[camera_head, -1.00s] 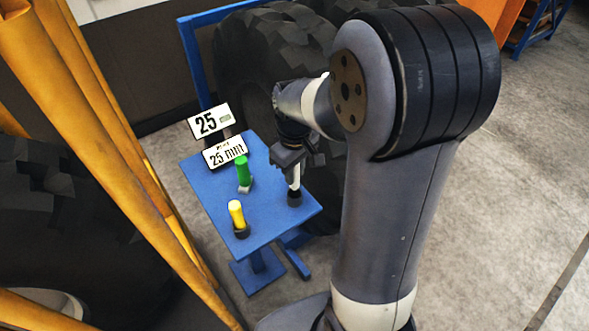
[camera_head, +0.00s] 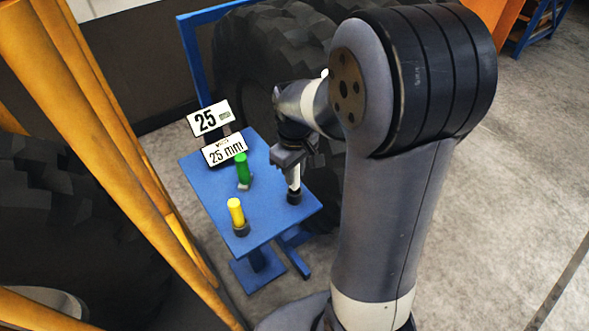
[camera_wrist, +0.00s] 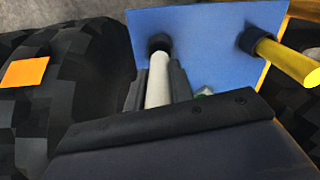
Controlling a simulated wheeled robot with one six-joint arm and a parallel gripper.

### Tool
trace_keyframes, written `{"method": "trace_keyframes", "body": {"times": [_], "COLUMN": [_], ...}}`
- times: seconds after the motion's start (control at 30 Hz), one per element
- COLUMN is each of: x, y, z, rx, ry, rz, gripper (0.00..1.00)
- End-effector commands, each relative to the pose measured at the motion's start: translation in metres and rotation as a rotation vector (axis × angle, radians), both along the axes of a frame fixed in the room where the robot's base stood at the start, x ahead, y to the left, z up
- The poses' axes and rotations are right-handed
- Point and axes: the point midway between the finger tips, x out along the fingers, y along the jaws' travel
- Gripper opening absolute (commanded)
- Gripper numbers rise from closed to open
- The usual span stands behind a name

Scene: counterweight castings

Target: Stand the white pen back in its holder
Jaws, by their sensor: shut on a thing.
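The white pen (camera_head: 294,176) stands upright between the fingers of my gripper (camera_head: 289,164). In the wrist view the pen (camera_wrist: 158,86) runs between the two dark fingers, and my gripper (camera_wrist: 156,92) is shut on it. The pen's lower end meets a dark round holder (camera_head: 294,197) near the right corner of the blue table. The holder also shows in the wrist view (camera_wrist: 158,42). The pen's end appears to be at or inside the holder's mouth; how deep it sits is hidden.
The blue table (camera_head: 265,222) also bears a yellow pen (camera_head: 236,211) in a dark holder and a green pen (camera_head: 242,168). Two "25 mm" signs (camera_head: 224,148) stand at the back left. Large black tyres (camera_head: 250,65) stand behind, and yellow posts (camera_head: 110,130) at the left.

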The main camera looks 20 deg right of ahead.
Motion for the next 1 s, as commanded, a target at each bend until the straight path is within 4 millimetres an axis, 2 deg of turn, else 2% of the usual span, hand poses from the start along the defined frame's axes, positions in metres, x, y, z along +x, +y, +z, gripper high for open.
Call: {"method": "trace_keyframes", "body": {"times": [1.0], "x": [0.0], "y": [0.0], "z": [-0.027], "rx": [0.0], "ry": [0.001], "rz": [0.0], "gripper": [0.09]}}
